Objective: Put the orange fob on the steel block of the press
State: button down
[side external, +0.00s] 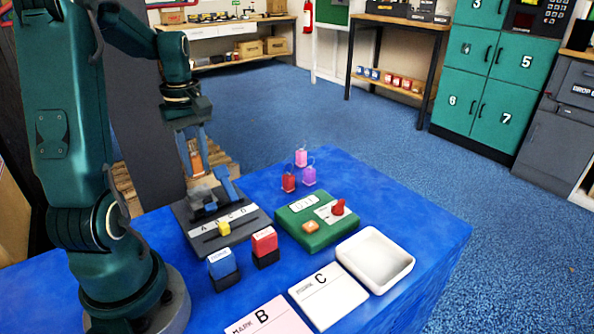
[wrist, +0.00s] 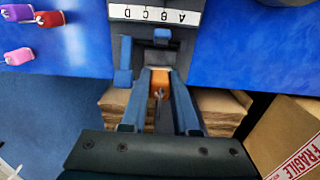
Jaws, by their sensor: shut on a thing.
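The orange fob (side external: 197,164) is held between the fingers of my gripper (side external: 195,154), above the back part of the press. In the wrist view the fob (wrist: 158,86) shows between the two blue fingers of my gripper (wrist: 160,75). The press (side external: 183,212) is a dark grey plate with a strip lettered A to D, a yellow slider (side external: 224,228) and a blue lever (side external: 228,187). Its grey steel block (side external: 202,198) stands beside the lever, below the fob. In the wrist view the fingers partly cover the block area, and the gap under the fob cannot be judged.
Blue and red stamps (side external: 264,243) stand in front of the press. A green box (side external: 300,236) with a red knob, a white tray (side external: 404,262) and cards B and C (side external: 328,296) lie rightward. Red, purple and pink fobs (side external: 302,157) stand behind. Cardboard (wrist: 220,108) lies below the table edge.

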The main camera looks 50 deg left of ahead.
aim_at(201, 189)
jog(key=shift+f, duration=3.45)
jog(key=shift+f, duration=0.1)
jog(key=c, duration=0.7)
grip_release()
jog(key=shift+o, duration=0.2)
